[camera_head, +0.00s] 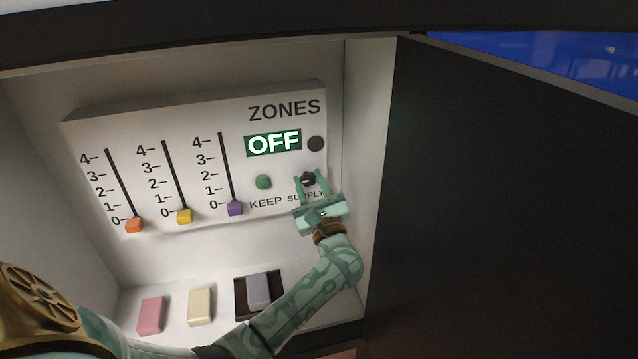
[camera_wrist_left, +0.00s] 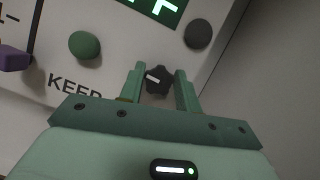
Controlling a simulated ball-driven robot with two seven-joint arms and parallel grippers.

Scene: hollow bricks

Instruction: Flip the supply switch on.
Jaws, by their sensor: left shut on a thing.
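The supply switch (camera_head: 308,178) is a dark knob above the SUPPLY label on the white panel (camera_head: 285,92). In the left wrist view the switch (camera_wrist_left: 160,81) is a dark lobed knob with a white mark pointing left and slightly up. My left gripper (camera_head: 311,177) has its two fingers on either side of the knob and is shut on it; it also shows in the left wrist view (camera_wrist_left: 160,72). The display (camera_head: 273,143) reads OFF. My right gripper is not in view.
A green button (camera_head: 263,182) sits left of the switch, a dark round knob (camera_head: 316,144) above it. Orange (camera_head: 134,225), yellow (camera_head: 184,216) and purple (camera_head: 235,208) sliders stand at 0. Pink (camera_head: 151,315), cream (camera_head: 200,307) and grey (camera_head: 258,289) blocks lie below. A dark door (camera_head: 500,210) bounds the right.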

